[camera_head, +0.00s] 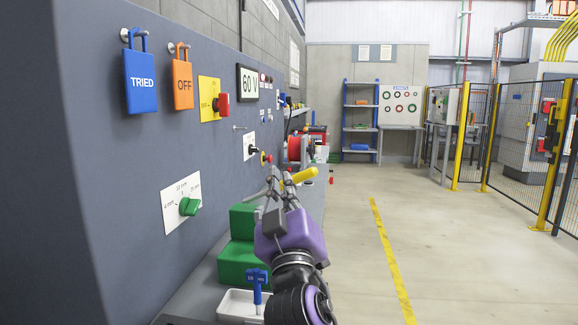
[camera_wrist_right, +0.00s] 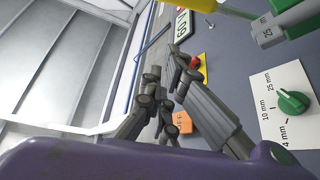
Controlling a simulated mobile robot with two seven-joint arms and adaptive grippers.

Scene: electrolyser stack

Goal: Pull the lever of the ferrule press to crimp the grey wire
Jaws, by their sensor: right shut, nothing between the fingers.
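The lever's yellow handle (camera_head: 304,175) shows just beyond my right gripper (camera_head: 281,178). In the wrist view, a yellow bar (camera_wrist_right: 236,10) at the top edge runs beside a green part and a grey block marked 25 (camera_wrist_right: 268,30). The press body is largely hidden behind my gripper. I cannot make out the grey wire. My left gripper is not in view.
Green blocks (camera_head: 238,262) and a white tray (camera_head: 233,306) with a blue-handled tool (camera_head: 257,280) are on the bench.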

